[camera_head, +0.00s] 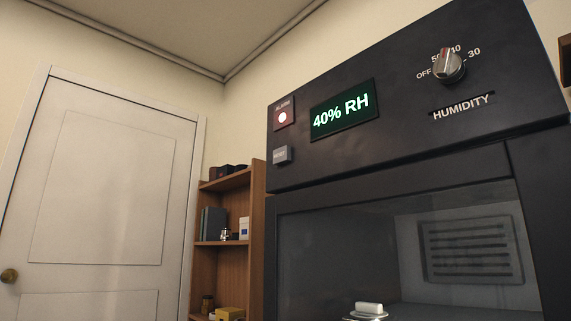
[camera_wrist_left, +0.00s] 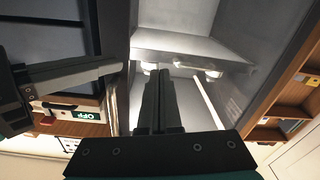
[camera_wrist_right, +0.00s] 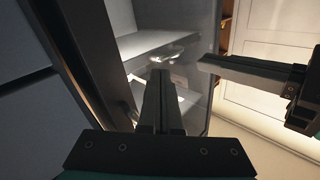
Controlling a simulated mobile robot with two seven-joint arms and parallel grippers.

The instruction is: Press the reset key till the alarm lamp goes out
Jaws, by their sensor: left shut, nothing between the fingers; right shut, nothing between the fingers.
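Neither gripper is in the head view. My left gripper (camera_wrist_left: 160,73) is shut and empty in the left wrist view, before the cabinet's lit interior. My right gripper (camera_wrist_right: 160,73) is shut and empty in the right wrist view, also before the cabinet. Each wrist view also shows the other gripper at one side.
A green display (camera_head: 342,109) reads 40% RH. A humidity knob (camera_head: 449,66) is at the panel's upper right. Below is the cabinet's glass front (camera_head: 340,250). A wooden shelf (camera_head: 258,220) and a white door (camera_head: 100,190) stand to the left.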

